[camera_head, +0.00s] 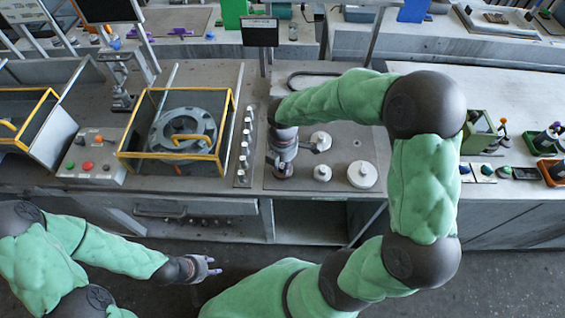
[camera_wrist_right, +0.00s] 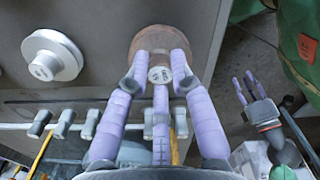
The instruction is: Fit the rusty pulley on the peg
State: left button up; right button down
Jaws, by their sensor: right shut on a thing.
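The rusty pulley (camera_wrist_right: 151,42) is a brown disc with a pale marked hub, seen at the top middle of the right wrist view. My right gripper (camera_wrist_right: 159,70) is shut on its hub with three purple fingers. In the head view the rusty pulley (camera_head: 282,171) shows just below my right gripper (camera_head: 284,160), at the left of the grey panel. I cannot tell whether it touches the panel. I cannot make out the peg for certain. My left gripper (camera_head: 207,268) is open and empty in front of the bench; it also shows in the right wrist view (camera_wrist_right: 243,88).
White pulleys stand on the grey panel (camera_head: 342,151): a large one (camera_head: 362,175), a small one (camera_head: 322,173) and another (camera_head: 320,141). A row of levers (camera_head: 243,150) and a yellow-framed box (camera_head: 228,103) lie to the left. My right arm hides part of the bench.

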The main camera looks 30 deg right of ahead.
jog(key=shift+f, duration=0.55)
dwell(0.4)
jog(key=c, duration=1)
grip_release()
jog(key=shift+r, duration=0.2)
jog(key=shift+r+p, duration=3.2)
jog(key=shift+r, duration=0.45)
jog(key=shift+f, duration=0.1)
